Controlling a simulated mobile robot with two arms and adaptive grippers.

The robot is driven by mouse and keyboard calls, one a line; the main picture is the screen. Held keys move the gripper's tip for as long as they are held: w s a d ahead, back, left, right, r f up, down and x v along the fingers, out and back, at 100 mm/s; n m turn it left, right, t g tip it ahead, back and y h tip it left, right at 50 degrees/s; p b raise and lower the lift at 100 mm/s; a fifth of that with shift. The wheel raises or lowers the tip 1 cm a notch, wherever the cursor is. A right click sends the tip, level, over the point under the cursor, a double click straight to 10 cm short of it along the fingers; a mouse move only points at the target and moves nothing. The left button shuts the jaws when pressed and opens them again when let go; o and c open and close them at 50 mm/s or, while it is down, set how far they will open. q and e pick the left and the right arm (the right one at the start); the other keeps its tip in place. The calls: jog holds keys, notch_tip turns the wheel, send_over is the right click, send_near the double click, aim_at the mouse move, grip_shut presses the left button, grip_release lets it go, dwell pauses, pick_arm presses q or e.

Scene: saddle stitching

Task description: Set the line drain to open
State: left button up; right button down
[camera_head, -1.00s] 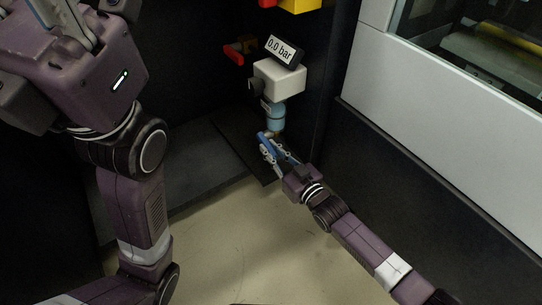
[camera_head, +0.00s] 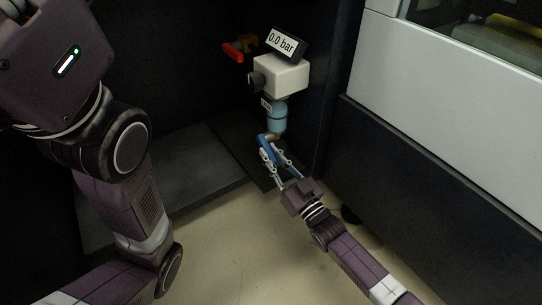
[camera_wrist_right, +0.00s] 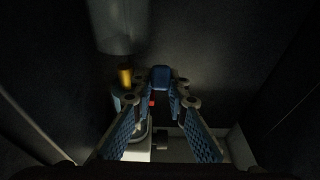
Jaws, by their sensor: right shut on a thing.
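The line drain's blue handle (camera_head: 265,143) is under the light blue bowl (camera_head: 273,117) of a white air unit (camera_head: 281,76), beside a small brass fitting. My right gripper (camera_head: 271,152) reaches up to it from the lower right and is shut on the handle. In the right wrist view the blue handle (camera_wrist_right: 160,76) sits between the fingertips (camera_wrist_right: 162,98), and the brass fitting (camera_wrist_right: 126,77) is just left of them. The fingers partly hide the handle, so its exact angle is hard to tell.
The display (camera_head: 287,44) on the unit reads 0.0 bar. A red handle (camera_head: 233,52) sticks out left of it. Dark cabinet walls stand behind and right of the unit, and a grey-white machine panel (camera_head: 450,110) is at the right. The floor (camera_head: 215,245) in front is clear.

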jog(key=c, duration=1.9)
grip_release()
jog(key=v, duration=1.2)
